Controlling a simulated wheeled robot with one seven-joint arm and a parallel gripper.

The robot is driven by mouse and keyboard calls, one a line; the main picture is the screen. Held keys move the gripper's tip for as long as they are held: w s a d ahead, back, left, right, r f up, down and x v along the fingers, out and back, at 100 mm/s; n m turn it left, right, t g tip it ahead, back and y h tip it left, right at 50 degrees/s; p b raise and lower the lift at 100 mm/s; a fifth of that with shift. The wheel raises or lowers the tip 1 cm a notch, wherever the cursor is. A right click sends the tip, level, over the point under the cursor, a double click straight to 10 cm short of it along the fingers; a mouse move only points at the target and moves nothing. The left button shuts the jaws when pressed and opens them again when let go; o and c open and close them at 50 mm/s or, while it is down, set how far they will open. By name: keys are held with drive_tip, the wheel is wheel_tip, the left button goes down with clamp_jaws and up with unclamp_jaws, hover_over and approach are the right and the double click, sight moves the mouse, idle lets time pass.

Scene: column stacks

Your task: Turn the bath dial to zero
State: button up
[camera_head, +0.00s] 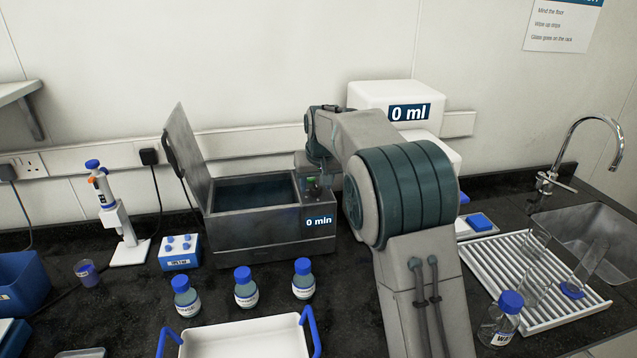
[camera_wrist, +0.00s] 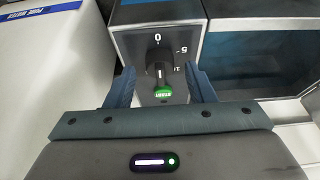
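The water bath (camera_head: 265,238) is a grey metal box with its lid raised and water inside. Its display reads "0 min". In the wrist view the black bath dial (camera_wrist: 155,56) sits on a grey panel, with "0" above it and "5" to its right. Which mark it points at is unclear. A green START button (camera_wrist: 163,91) shows just below the dial. My gripper (camera_wrist: 160,70) is open, with one blue-grey finger on each side of the dial and button, visibly apart from both. In the head view my arm hides most of the gripper.
A white water unit reading "0 ml" (camera_head: 409,112) stands behind my arm. The raised lid (camera_head: 188,150) is left of the dial. Several blue-capped bottles (camera_head: 246,290) and a white tray (camera_head: 245,340) stand in front. A drying rack (camera_head: 550,310) and sink (camera_head: 590,237) are at right.

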drive_tip(key=b+v, duration=0.1)
drive_tip(key=v, duration=1.2)
drive_tip(key=shift+s+r, duration=0.2)
drive_tip(key=shift+r, duration=0.15)
drive_tip(key=s+d+f, duration=0.4)
drive_tip(key=s+f, duration=0.1)
drive_tip(key=s, duration=0.6)
drive_tip(key=s+d+f+m, duration=0.1)
drive_tip(key=s+d+f, duration=0.4)
drive_tip(key=s, duration=0.7)
drive_tip(key=s+d+f+m+g+h, duration=0.1)
drive_tip(key=s+d+f, duration=0.3)
drive_tip(key=s, duration=0.8)
drive_tip(key=shift+s+d+f, duration=0.15)
drive_tip(key=shift+d+f, duration=0.1)
drive_tip(key=shift+f, duration=0.55)
